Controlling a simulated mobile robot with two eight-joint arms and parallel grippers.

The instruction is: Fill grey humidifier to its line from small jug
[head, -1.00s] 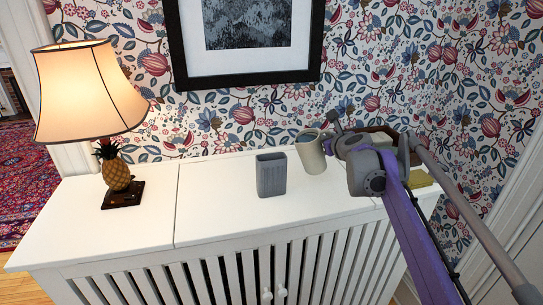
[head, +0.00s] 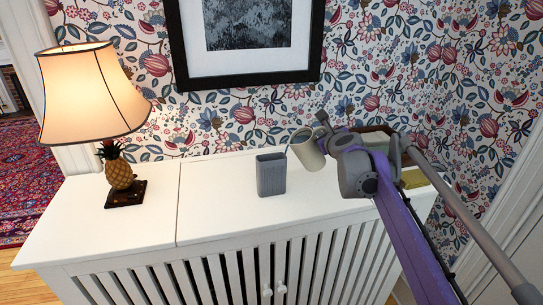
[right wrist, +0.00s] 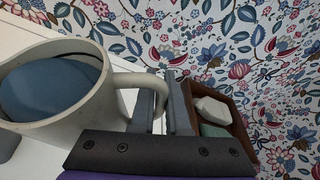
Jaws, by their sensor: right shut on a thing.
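The grey humidifier (head: 271,177), an upright open-topped box, stands on the white cabinet top in the head view. Its line and the level inside cannot be made out. The small cream jug (head: 307,150) is raised just right of it, tilted left, its lip close to the humidifier's upper right edge. No stream is visible. My right gripper (head: 327,140) is shut on the jug's handle; in the right wrist view the fingers (right wrist: 167,103) close around it. That view shows bluish liquid inside the jug (right wrist: 85,122). My left gripper is out of view.
A lit lamp with a pineapple base (head: 120,173) stands at the left of the cabinet top (head: 222,205). A brown wooden tray (right wrist: 236,98) holding pale and green pieces lies behind my right gripper. A yellowish item (head: 414,178) is at the right. The middle front is clear.

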